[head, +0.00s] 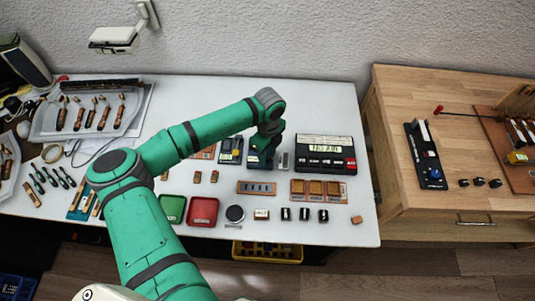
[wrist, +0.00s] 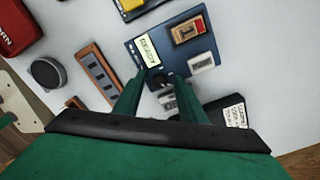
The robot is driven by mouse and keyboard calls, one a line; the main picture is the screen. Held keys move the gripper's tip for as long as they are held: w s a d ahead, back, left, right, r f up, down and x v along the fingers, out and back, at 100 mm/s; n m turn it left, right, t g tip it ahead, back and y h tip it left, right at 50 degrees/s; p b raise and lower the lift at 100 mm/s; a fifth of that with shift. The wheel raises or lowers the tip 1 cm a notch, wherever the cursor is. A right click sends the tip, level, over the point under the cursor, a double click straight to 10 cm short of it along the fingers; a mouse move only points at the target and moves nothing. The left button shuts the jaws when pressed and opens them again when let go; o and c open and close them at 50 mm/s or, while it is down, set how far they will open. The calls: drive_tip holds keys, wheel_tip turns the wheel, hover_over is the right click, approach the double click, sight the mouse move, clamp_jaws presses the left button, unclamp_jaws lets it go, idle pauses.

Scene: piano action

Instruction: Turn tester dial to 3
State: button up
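The tester (wrist: 185,50) is a dark blue panel with a lit display (wrist: 149,50) that appears to read READY, a tan-and-red block and a pale block. In the head view the tester (head: 256,161) lies mostly under my gripper (head: 263,152). In the wrist view my gripper (wrist: 163,82) points down at the panel's lower edge, with its two green fingers apart. A small dark round knob, seemingly the dial (wrist: 161,78), shows between the fingertips. The fingertips hide its sides and any numbers, so its setting and whether they touch it cannot be told.
A black unit with a lit green display (head: 325,153) stands right of the tester. A yellow-and-blue device (head: 231,150) stands close on its left. A slotted brown strip (head: 257,188), a red tray (head: 203,211) and a green tray (head: 172,209) lie nearer the front.

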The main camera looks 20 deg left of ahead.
sight(268, 157)
drive_tip(key=shift+d, duration=0.1)
wheel_tip(268, 157, up, 11)
idle(0.6)
drive_tip(key=shift+f, duration=0.1)
